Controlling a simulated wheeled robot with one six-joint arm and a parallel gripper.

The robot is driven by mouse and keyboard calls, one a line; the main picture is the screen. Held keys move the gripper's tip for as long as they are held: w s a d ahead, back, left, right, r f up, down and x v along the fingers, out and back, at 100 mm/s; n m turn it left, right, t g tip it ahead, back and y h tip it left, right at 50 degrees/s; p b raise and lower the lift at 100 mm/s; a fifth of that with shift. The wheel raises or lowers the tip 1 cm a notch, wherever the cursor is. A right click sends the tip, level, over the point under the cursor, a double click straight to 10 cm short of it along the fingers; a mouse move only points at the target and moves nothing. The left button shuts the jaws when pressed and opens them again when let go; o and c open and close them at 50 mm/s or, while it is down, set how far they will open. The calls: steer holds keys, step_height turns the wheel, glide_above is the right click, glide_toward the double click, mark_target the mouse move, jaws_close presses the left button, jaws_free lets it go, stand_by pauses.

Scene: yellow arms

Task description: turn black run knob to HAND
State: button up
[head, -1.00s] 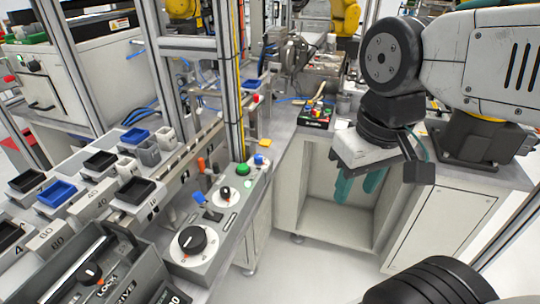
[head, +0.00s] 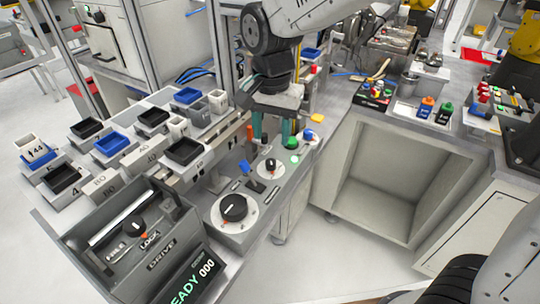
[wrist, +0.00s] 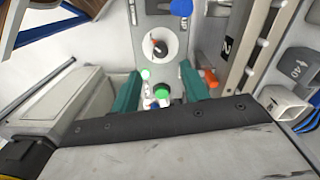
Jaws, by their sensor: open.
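Two black knobs on white dials sit on the grey control panel (head: 232,232): a large knob (head: 233,207) near its front and a smaller knob (head: 270,166) farther back. I cannot read the dial labels, so I cannot tell which is the run knob. The smaller knob (wrist: 158,47) also shows in the wrist view, with a red mark, ahead of my fingers and apart from them. My gripper (head: 271,130) is open and empty above the panel's far end. In the wrist view, a green button (wrist: 162,93) shows between its teal fingers (wrist: 160,84).
A blue lever (head: 244,166), an orange lever (head: 249,133) and the green button (head: 292,143) stand close to the smaller knob. A drive box (head: 135,235) with its own black knob is at front left. Trays (head: 184,152) line the left. Floor right of the panel is clear.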

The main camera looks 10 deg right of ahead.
mark_target(271, 161)
step_height(271, 161, down, 8)
steer(key=shift+a+r, duration=0.1)
steer(key=shift+r, duration=0.1)
jaws_close()
